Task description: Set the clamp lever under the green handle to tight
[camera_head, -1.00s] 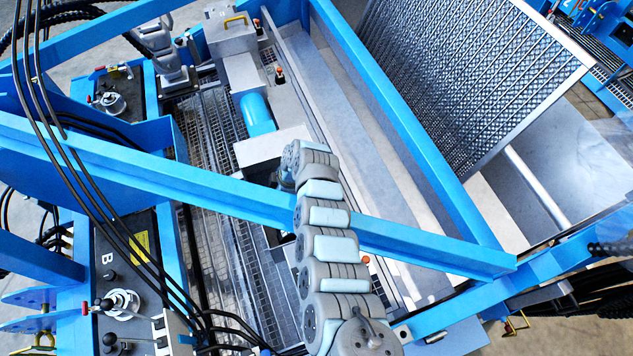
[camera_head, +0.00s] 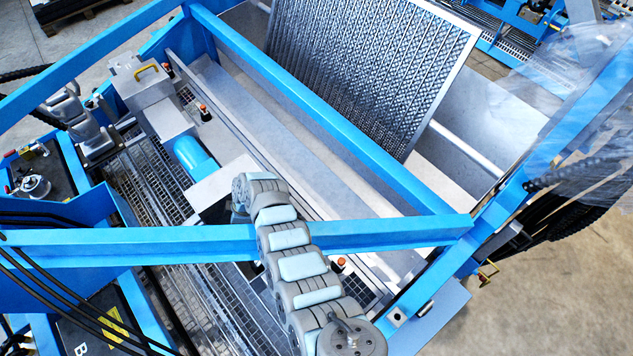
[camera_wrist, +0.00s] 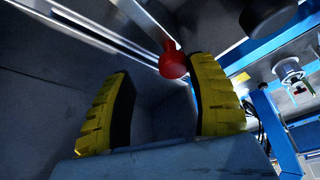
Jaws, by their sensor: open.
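In the wrist view my gripper (camera_wrist: 158,70) is open, its two yellow ribbed fingers wide apart. A round red knob (camera_wrist: 173,62) shows just beyond the fingers, nearer the right one. I cannot tell whether it touches that finger. It seems to sit on a stem by a metal rail, and nothing is clearly gripped. I cannot make out a green handle for certain or tell which part is its clamp lever. In the head view my arm hides my gripper.
A blue crossbeam (camera_head: 130,243) passes by my arm in the head view. A blue cylinder (camera_head: 195,158) and orange-topped knobs (camera_head: 204,112) line the metal trough. A slanted sieve screen (camera_head: 365,70) stands behind. The wrist view shows a fitting (camera_wrist: 290,72) at right.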

